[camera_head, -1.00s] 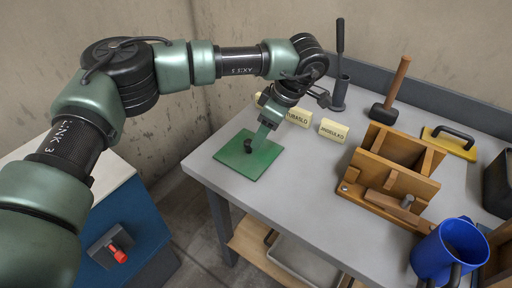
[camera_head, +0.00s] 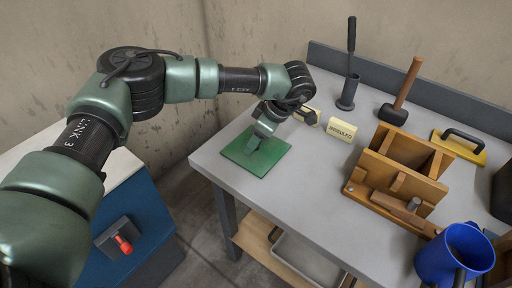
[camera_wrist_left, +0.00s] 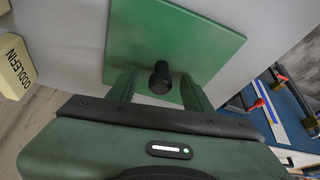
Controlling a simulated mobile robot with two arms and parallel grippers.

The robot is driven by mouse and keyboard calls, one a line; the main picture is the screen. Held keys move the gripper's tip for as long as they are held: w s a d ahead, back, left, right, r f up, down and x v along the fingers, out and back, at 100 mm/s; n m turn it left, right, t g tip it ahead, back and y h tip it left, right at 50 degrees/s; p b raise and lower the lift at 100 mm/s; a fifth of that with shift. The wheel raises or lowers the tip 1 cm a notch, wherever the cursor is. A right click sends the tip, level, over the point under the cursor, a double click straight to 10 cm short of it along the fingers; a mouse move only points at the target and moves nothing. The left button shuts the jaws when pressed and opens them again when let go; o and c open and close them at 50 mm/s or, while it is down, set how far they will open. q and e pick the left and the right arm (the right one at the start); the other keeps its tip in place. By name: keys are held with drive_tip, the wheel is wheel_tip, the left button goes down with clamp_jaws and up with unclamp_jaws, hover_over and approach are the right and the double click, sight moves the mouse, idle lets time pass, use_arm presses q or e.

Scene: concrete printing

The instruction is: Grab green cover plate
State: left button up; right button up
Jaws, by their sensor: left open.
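The green cover plate (camera_head: 272,160) is a flat square lying on the left end of the grey table. Its black knob (camera_wrist_left: 160,77) stands up from the middle in the left wrist view, where the plate (camera_wrist_left: 195,45) fills the top centre. My left gripper (camera_head: 254,146) is low over the plate and hides the knob in the head view. In the left wrist view its two open fingers (camera_wrist_left: 157,86) lie on either side of the knob, with gaps visible on both sides.
Cream label blocks (camera_head: 341,130) stand behind the plate. A wooden mould (camera_head: 397,172), a mallet (camera_head: 402,92), a yellow float (camera_head: 459,146) and a blue mug (camera_head: 453,254) are to the right. A blue cabinet (camera_head: 150,222) stands left, across a floor gap.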

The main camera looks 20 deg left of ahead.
use_arm(q)
drive_tip(key=c, duration=0.8)
clamp_jaws()
use_arm(e)
drive_tip(key=shift+s, duration=0.9)
use_arm(q)
drive_tip(key=shift+r, duration=0.1)
use_arm(e)
drive_tip(key=shift+f, duration=0.1)
